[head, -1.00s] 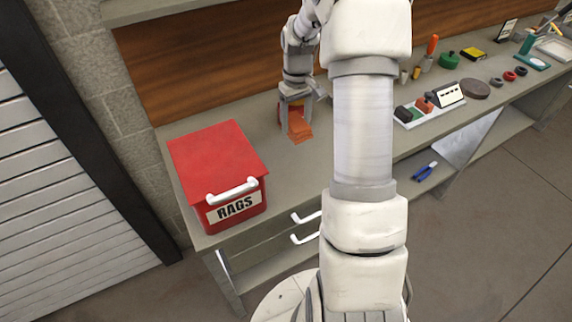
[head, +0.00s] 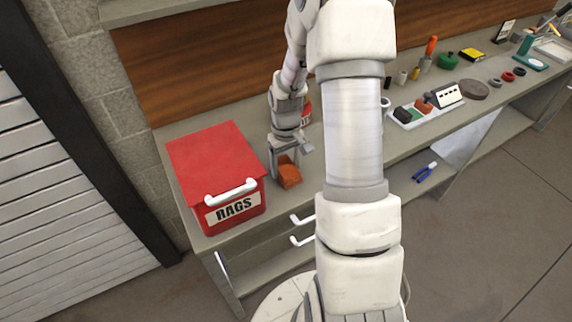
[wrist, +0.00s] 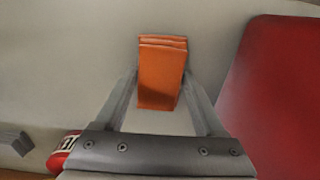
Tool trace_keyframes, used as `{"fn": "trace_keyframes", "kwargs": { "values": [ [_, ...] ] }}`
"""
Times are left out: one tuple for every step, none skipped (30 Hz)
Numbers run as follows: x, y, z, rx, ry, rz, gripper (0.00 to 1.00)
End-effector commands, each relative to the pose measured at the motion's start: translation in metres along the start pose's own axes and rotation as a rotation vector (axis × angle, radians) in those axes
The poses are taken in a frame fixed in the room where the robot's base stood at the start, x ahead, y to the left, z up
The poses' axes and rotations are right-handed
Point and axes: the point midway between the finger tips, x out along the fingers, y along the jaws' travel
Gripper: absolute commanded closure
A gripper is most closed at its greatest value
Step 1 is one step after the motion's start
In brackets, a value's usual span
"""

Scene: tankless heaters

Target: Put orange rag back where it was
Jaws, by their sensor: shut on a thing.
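The orange rag (head: 290,174) is a small folded block. My gripper (head: 285,164) is shut on it, just right of the red RAGS box (head: 212,150). In the wrist view the rag (wrist: 162,72) sits between the two fingers of my gripper (wrist: 161,84), its folded layers showing at the far end. The RAGS box stands on the bench's left end with its lid down and a white handle at the front. I cannot tell whether the rag touches the bench.
A smaller red thing with a white label (head: 306,114) stands behind my gripper, partly hidden. Tools, a white tray (head: 419,113) and round pieces lie along the bench to the right. My arm hides the bench's middle. Bench top (head: 255,123) behind the box is clear.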

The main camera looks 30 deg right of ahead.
Motion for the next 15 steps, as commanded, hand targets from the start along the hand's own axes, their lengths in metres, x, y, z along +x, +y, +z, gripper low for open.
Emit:
{"fn": "trace_keyframes", "kwargs": {
  "values": [
    [-0.0006, 0.0002, -0.0002, 0.000, 0.001, 0.000, 0.89],
    [-0.0007, 0.0002, -0.0002, 0.000, 0.001, 0.000, 0.89],
    [-0.0005, 0.0002, -0.0002, 0.000, 0.001, 0.000, 0.89],
    [0.0002, 0.0003, -0.0002, 0.000, 0.001, 0.000, 0.89],
    [0.0013, 0.0003, -0.0002, 0.000, 0.000, 0.000, 0.89],
    [0.0030, 0.0003, -0.0002, 0.000, 0.000, 0.000, 0.89],
    [0.0029, 0.0003, -0.0002, 0.000, 0.000, 0.000, 0.27],
    [0.0020, 0.0003, -0.0002, 0.000, 0.000, 0.000, 0.21],
    [0.0018, 0.0003, -0.0002, 0.000, 0.000, 0.000, 0.14],
    [0.0018, 0.0003, -0.0002, 0.000, 0.000, 0.000, 0.09],
    [0.0018, 0.0003, -0.0002, 0.000, 0.000, 0.000, 0.03],
    [0.0018, 0.0003, -0.0002, 0.000, 0.000, 0.000, 0.00],
    [0.0018, 0.0003, -0.0002, 0.000, 0.000, 0.000, 0.00],
    [0.0018, 0.0003, -0.0002, 0.000, 0.000, 0.000, 0.00],
    [0.0018, 0.0003, -0.0002, 0.000, 0.000, 0.000, 0.00]
  ]
}}
